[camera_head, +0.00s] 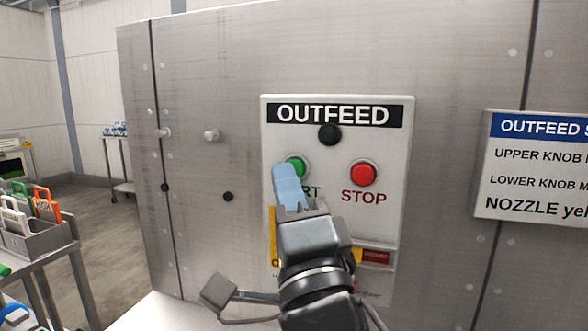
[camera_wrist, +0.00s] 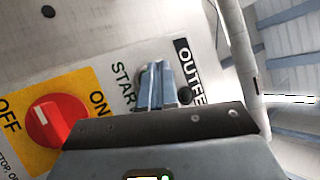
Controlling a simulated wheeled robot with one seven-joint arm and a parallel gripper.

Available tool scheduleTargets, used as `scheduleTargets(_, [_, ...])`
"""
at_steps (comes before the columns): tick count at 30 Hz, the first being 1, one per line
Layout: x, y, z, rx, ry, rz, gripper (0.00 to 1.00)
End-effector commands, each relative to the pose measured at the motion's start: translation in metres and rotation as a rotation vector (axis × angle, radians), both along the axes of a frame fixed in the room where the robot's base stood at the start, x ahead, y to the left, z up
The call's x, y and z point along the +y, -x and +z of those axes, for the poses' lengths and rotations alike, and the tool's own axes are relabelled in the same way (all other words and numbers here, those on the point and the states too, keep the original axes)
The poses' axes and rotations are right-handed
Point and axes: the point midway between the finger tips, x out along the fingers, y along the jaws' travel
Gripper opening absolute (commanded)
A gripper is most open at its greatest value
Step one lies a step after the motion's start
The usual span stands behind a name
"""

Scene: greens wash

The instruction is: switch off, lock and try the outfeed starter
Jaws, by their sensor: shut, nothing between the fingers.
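The outfeed starter panel (camera_head: 390,130) is a white plate on the steel cabinet, headed OUTFEED. It has a dark round lamp (camera_head: 330,134), a green START button (camera_head: 296,162) and a red STOP button (camera_head: 363,173). My gripper (camera_head: 286,172), with blue fingers, is shut and empty in front of the START button and partly covers it; I cannot tell whether it touches. In the wrist view the red rotary switch (camera_wrist: 56,122) sits on a yellow plate (camera_wrist: 85,82) marked ON and OFF. My arm mostly hides this switch in the head view. No lock is clearly visible.
An OUTFEED sign (camera_head: 535,165) is fixed to the cabinet at right. Knobs (camera_head: 212,135) stick out of the cabinet at left. A table at lower left holds a grey caddy (camera_head: 40,235) with orange, green and white-handled items. Floor shows between table and cabinet.

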Motion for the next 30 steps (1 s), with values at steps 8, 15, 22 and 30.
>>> scheduleTargets(8, [-0.0002,-0.0003,0.0,0.0,0.0,0.0,0.0])
scheduleTargets(15, [-0.0029,-0.0068,-0.0005,0.0,-0.001,-0.001,0.0])
scheduleTargets(22, [-0.0031,-0.0081,0.0002,0.0,0.001,-0.001,0.0])
scheduleTargets(30, [-0.0033,-0.0087,0.0002,0.0,0.0,0.0,0.0])
